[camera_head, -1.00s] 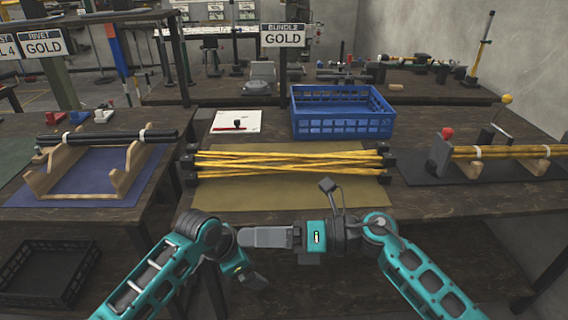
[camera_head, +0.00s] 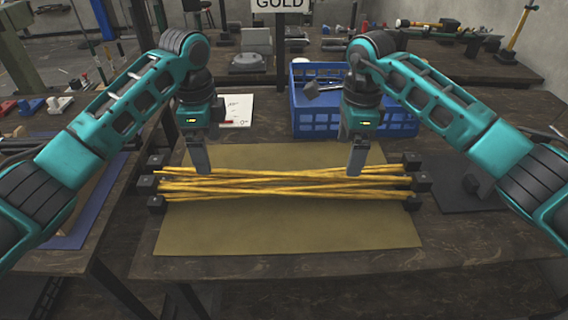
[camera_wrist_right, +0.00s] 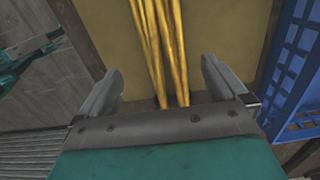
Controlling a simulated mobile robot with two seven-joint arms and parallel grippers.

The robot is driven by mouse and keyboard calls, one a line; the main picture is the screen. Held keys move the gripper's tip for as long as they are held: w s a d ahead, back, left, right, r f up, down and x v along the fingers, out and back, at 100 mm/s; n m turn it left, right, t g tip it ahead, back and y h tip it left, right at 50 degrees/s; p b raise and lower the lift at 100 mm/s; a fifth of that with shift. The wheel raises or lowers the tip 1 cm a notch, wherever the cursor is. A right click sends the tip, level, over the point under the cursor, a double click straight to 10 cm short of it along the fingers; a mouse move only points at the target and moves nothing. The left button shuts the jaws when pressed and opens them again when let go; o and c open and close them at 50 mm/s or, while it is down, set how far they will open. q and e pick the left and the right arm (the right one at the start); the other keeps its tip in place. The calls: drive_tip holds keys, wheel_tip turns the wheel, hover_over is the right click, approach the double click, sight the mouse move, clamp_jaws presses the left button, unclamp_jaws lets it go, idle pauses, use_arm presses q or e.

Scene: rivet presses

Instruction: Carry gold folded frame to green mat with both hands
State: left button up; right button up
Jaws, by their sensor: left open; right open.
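The gold folded frame (camera_head: 285,183) is a flat bundle of crossing gold bars with black blocks at both ends. It lies on an olive-yellow mat (camera_head: 290,235) on the dark table. My left gripper (camera_head: 200,160) points down over the frame's left part, open. My right gripper (camera_head: 357,160) points down over its right part, open. In the right wrist view, the fingers of my right gripper (camera_wrist_right: 158,75) are apart, and the gold bars (camera_wrist_right: 160,30) run between them in the picture. Contact cannot be told. I make out no clearly green mat.
A blue crate (camera_head: 405,127) stands behind my right gripper. A white sheet (camera_head: 238,108) lies behind my left one. A dark mat (camera_head: 470,193) is at the right and a blue mat (camera_head: 85,228) at the left. The table's front strip is clear.

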sight(216, 185)
use_arm(q)
drive_tip(key=shift+w+a+r, duration=0.1)
drive_tip(key=shift+w+r, duration=0.05)
drive_tip(key=shift+w, duration=0.05)
use_arm(e)
drive_tip(key=shift+w+d+r, duration=0.15)
drive_tip(key=shift+w+d, duration=0.1)
drive_tip(key=shift+w, duration=0.05)
use_arm(q)
drive_tip(key=shift+s+r, duration=0.1)
drive_tip(key=shift+s, duration=0.15)
use_arm(e)
drive_tip(key=shift+s+r, duration=0.15)
drive_tip(key=shift+s, duration=0.1)
use_arm(q)
wheel_tip(216, 185, down, 13)
use_arm(e)
wheel_tip(216, 185, down, 13)
drive_tip(key=shift+f, duration=0.1)
use_arm(q)
clamp_jaws()
use_arm(e)
drive_tip(key=shift+w, duration=0.1)
clamp_jaws()
use_arm(q)
drive_tip(key=shift+w+r, duration=0.1)
drive_tip(key=shift+r, duration=0.05)
use_arm(e)
drive_tip(key=shift+r, duration=0.2)
